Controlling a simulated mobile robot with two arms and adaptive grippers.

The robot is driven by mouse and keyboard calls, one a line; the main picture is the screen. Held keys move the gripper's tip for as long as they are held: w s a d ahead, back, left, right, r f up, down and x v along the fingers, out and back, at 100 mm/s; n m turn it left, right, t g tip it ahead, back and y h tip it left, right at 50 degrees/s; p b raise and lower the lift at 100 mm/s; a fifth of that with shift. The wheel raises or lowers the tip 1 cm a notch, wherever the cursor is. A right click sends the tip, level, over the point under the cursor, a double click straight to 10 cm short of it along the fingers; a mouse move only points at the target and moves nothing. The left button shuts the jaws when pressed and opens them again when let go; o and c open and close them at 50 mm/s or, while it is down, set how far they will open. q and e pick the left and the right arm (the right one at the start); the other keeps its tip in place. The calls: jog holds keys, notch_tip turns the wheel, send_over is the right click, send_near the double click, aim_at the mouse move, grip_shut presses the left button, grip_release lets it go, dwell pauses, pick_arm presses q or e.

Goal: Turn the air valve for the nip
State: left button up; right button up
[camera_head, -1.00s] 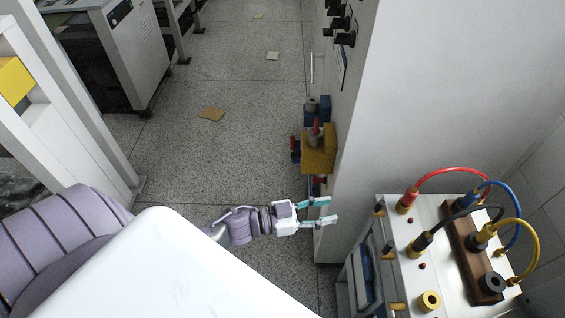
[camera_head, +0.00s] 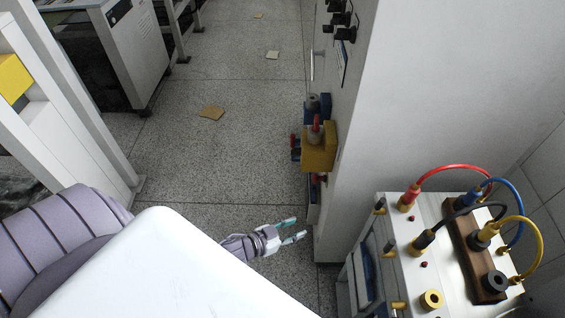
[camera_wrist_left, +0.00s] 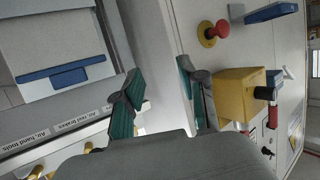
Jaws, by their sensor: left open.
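My left gripper (camera_head: 297,228) is open and empty, over the floor left of the tall grey cabinet and the white cabinet. It also shows open in the left wrist view (camera_wrist_left: 160,68). Brass valve-like fittings (camera_head: 397,306) sit on the left side of the white cabinet. In the left wrist view, brass fittings (camera_wrist_left: 37,172) show at the lower left, below a label strip (camera_wrist_left: 75,128) reading "Air, hand tools" and "Air, reel brakes". I cannot read a label for the nip. The gripper is apart from the fittings. My right gripper is not in view.
The white cabinet (camera_head: 385,222) carries red, blue, black and yellow cables. A yellow box (camera_head: 318,157) juts from the tall grey cabinet (camera_head: 440,80); it also shows in the left wrist view (camera_wrist_left: 238,95). The floor aisle (camera_head: 225,150) is mostly clear.

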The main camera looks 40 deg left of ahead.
pick_arm(q)
notch_tip(320, 180, down, 6)
jog(key=s+a+n+g+y, duration=0.1)
jog(key=s+a, duration=0.1)
jog(key=shift+s+f+y, duration=0.2)
jog(key=shift+s+y, duration=0.2)
jog(key=shift+c, duration=0.3)
